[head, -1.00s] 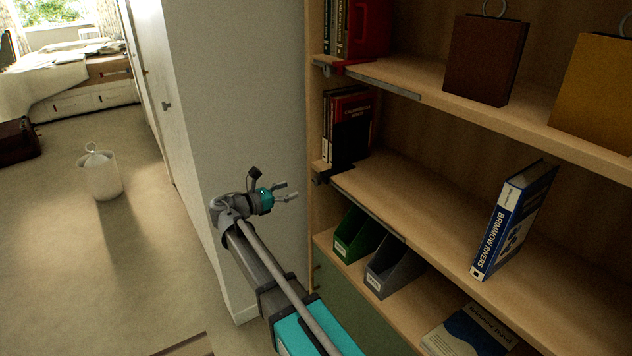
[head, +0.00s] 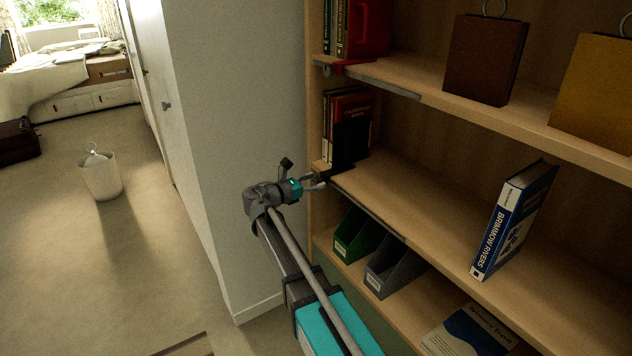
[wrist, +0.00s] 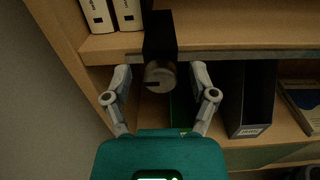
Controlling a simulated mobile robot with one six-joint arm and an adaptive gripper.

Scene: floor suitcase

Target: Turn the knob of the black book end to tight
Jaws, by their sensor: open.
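The black book end (head: 349,146) stands on the middle shelf at the left, against several upright books. In the wrist view its black clamp (wrist: 159,32) comes over the shelf's front edge, with a round grey knob (wrist: 160,77) below it. A dark mark shows at the knob's left side. My gripper (head: 318,182) is at the shelf's front edge by the clamp. In the wrist view my gripper (wrist: 160,82) is open, one finger on each side of the knob, with visible gaps. The knob is hidden behind my gripper in the head view.
A metal rail (head: 368,211) runs along the shelf's front edge. Below stand a green file holder (head: 357,234) and a grey one (head: 391,266). A red book end (head: 345,66) is on the shelf above. A blue book (head: 513,220) leans on the middle shelf. A wall is at the left.

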